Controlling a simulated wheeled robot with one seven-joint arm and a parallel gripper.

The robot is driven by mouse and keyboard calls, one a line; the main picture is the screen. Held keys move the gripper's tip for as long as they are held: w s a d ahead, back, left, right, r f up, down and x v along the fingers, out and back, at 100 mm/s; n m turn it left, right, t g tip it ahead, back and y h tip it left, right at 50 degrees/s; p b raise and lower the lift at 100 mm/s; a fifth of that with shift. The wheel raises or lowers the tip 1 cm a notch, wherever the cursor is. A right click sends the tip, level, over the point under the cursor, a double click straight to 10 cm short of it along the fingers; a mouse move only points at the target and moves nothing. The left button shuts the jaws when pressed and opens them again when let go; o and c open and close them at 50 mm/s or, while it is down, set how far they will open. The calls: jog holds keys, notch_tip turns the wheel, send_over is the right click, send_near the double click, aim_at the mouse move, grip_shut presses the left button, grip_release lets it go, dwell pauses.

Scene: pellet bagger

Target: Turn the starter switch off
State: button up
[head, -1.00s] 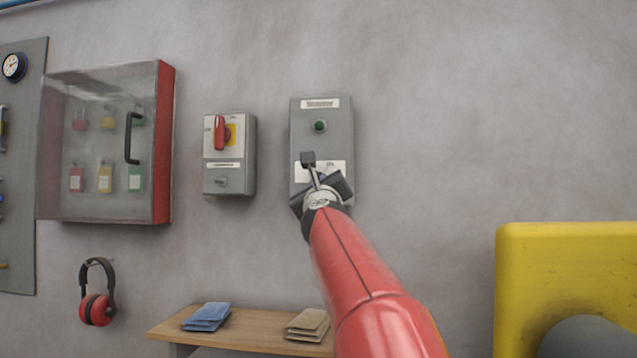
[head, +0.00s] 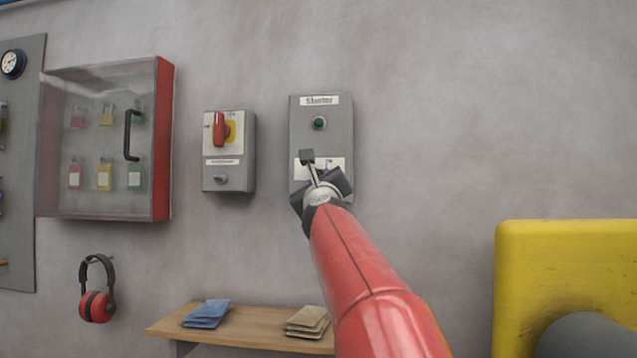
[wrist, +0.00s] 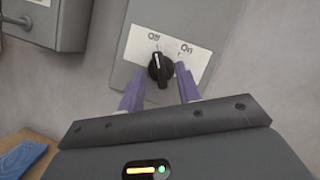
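The starter box (head: 321,110) is a grey wall panel labelled "Starter" with a green round button or lamp (head: 319,123). Its black rotary starter switch (wrist: 161,69) shows in the wrist view below the "Off" and "On" marks. The knob's white line points up and slightly left, toward "Off". My gripper (wrist: 159,75) is open, with one purple finger on each side of the knob. The right fingertip is close to the knob; I cannot tell whether it touches. In the head view my gripper (head: 310,165) hides the knob.
A grey box with a red rotary handle (head: 221,129) hangs left of the starter. Further left is a clear-fronted padlock cabinet (head: 106,140). A wooden shelf (head: 260,318) holds blue and tan packets below. A yellow machine part (head: 566,260) stands at lower right.

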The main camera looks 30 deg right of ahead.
jog(key=b+v, duration=0.2)
jog(key=v, duration=0.5)
jog(key=shift+s+a+f+b, duration=0.15)
jog(key=shift+s+b, duration=0.2)
jog(key=s+a+f+n+g+y, duration=0.25)
jog(key=a+f+n, duration=0.25)
jog(key=f+n, duration=0.25)
jog(key=s+a+f+n+g+y, duration=0.2)
jog(key=s+a+f+n+y, duration=0.25)
jog(key=f+n, duration=0.35)
jog(key=s+a+f+n+g+y, duration=0.25)
jog(key=a+f+n, duration=0.4)
jog(key=f, duration=0.35)
jog(key=s+f+n+g, duration=0.3)
jog(key=s+f+n, duration=0.3)
jog(key=s+f, duration=0.3)
jog(key=s+d+f+n+g+h, duration=0.1)
jog(key=s+f+n+g, duration=0.3)
jog(key=s+f, duration=0.5)
notch_tip(320, 180, down, 5)
jog(key=shift+d+r+n+g, duration=0.2)
jog(key=shift+d+n+g, duration=0.1)
jog(key=shift+n, duration=0.6)
